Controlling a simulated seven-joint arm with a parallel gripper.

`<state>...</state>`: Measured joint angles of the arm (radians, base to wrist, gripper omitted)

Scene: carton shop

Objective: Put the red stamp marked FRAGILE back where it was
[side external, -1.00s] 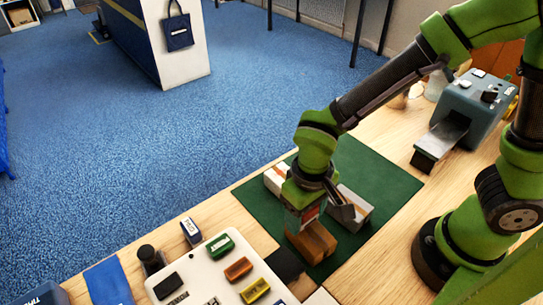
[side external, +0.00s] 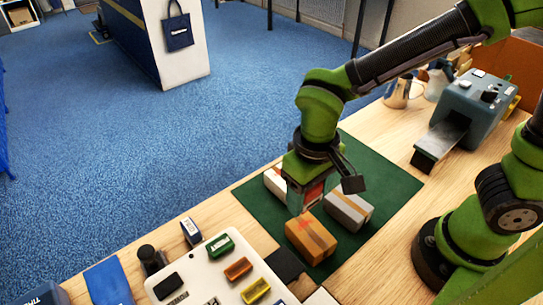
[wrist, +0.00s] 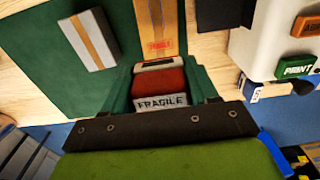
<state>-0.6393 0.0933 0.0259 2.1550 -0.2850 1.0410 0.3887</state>
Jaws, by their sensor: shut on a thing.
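My gripper (side external: 308,203) is shut on the red stamp (wrist: 162,88), whose white label reads FRAGILE in the wrist view. The stamp sits between the two fingers, and part of its red body shows in the side view (side external: 313,194). My gripper holds it above the brown carton (side external: 311,236), apart from it. The carton's top bears a red print, which also shows in the wrist view (wrist: 159,44). The white stamp tray (side external: 200,262) is at the lower left, with a green stamp (side external: 221,246), an orange stamp (side external: 238,268) and a yellow stamp (side external: 255,291).
A grey carton (side external: 349,207) and a whitish carton (side external: 275,180) stand close by on the green mat (side external: 385,185). A black pad (side external: 285,264) lies between mat and tray. On the tray, a dark rectangle (side external: 168,285) lies beside small lettering. A grey machine (side external: 470,108) stands right.

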